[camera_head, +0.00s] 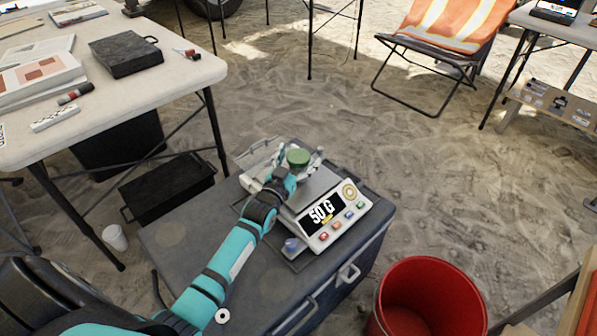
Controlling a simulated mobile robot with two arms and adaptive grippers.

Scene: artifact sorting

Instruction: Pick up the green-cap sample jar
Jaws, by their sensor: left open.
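The green-cap sample jar (298,157) stands on a weighing scale (357,208); only its green cap shows clearly, and its body is mostly hidden by my gripper. My left gripper (297,168) is open at the jar, with its fingers spread to either side of it. I cannot tell whether the fingers touch the jar. The scale's display reads "50 G". My right gripper is not in view.
The scale sits on a dark grey case (190,240). A red bucket (432,270) stands to the right of it. A white table (110,105) with books and a black box is at upper left. An orange folding chair (445,25) is at the back; sandy floor between is clear.

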